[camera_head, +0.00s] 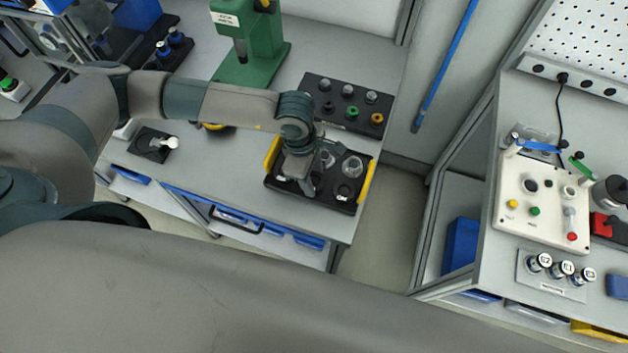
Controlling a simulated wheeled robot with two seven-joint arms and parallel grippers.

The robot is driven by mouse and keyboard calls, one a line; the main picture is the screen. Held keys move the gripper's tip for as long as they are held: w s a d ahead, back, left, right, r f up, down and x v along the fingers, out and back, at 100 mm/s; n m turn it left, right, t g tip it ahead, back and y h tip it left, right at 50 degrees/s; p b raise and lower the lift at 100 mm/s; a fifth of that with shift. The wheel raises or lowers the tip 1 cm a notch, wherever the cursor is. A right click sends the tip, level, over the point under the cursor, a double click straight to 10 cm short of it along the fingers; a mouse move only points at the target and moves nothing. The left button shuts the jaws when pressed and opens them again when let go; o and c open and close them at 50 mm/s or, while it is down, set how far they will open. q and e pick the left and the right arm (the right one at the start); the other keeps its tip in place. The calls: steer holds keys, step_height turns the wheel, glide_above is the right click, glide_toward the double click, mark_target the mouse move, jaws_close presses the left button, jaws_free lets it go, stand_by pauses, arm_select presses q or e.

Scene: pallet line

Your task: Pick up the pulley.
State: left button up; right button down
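My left gripper (309,186) points down over the left half of a black pallet (284,191) with yellow handles. Its fingertips are small and partly hidden by the wrist, so I cannot tell if they are open or shut, or if they touch anything. On the pallet, right of the gripper, stands a silver round part (352,167). A darker part (345,190) sits in front of it, and another metal part (327,159) is half hidden beside the gripper. I cannot tell which one is the pulley. My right gripper is out of view.
A black tray (321,97) with several round parts lies behind the pallet. A green press (250,50) stands at the back left. A black fixture (152,145) is left on the bench. A separate bench with a control box (543,208) stands right, across a gap.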

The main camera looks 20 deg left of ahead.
arm_select(q)
steer(key=shift+r+b, duration=0.4)
steer(key=shift+b, duration=0.05)
step_height(320, 180, up, 3)
steer(key=shift+s+d+r+b, duration=0.1)
steer(key=shift+d+b, duration=0.05)
steer(key=shift+b, duration=1)
steer(key=s+d+r+b, duration=0.4)
steer(key=s+d+r, duration=0.3)
steer(key=s, duration=0.1)
steer(key=shift+s+d, duration=0.2)
steer(key=shift+s, duration=0.1)
steer(key=shift+a, duration=0.1)
steer(key=m+g+y+b, duration=0.2)
steer(key=m+b, duration=0.1)
steer(key=m, duration=1.3)
glide_toward(317, 183)
steer(key=a+r, duration=0.5)
steer(key=a, duration=0.3)
steer(key=shift+w+a+r+m, duration=0.25)
steer(key=shift+w+a+m, duration=0.15)
steer(key=shift+a+m, duration=0.3)
